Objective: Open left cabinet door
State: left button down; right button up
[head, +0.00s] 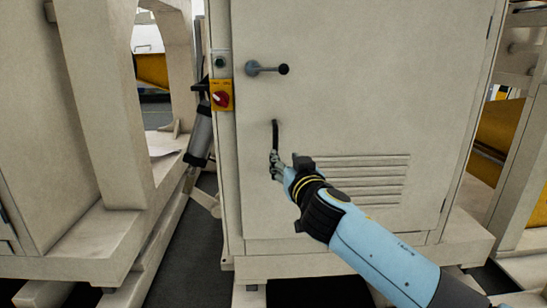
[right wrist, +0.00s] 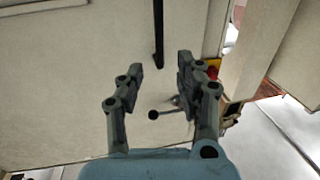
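A beige cabinet door (head: 370,90) faces me in the head view and looks closed. A black vertical bar handle (head: 275,135) is on its left part, below a grey lever (head: 265,69) with a black ball knob. My right gripper (head: 276,160) is at the handle's lower end. In the right wrist view, my right gripper (right wrist: 160,72) has its two fingers spread, with the handle (right wrist: 158,35) in line with the gap between the fingertips. I cannot tell whether the fingers touch it. The lever's knob (right wrist: 154,115) shows between the fingers. My left gripper is not in view.
A red rotary switch (head: 221,99) on a yellow plate and a green button (head: 219,61) are on the frame left of the door. A vent grille (head: 365,175) is low on the door. Another beige machine (head: 100,110) stands left, with a dark floor gap (head: 185,250) between.

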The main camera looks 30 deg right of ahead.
aim_at(276, 143)
jog(key=x, duration=1)
jog(key=shift+w+d+r, duration=0.2)
jog(key=shift+w+r, duration=0.1)
jog(key=shift+r, duration=0.1)
grip_shut()
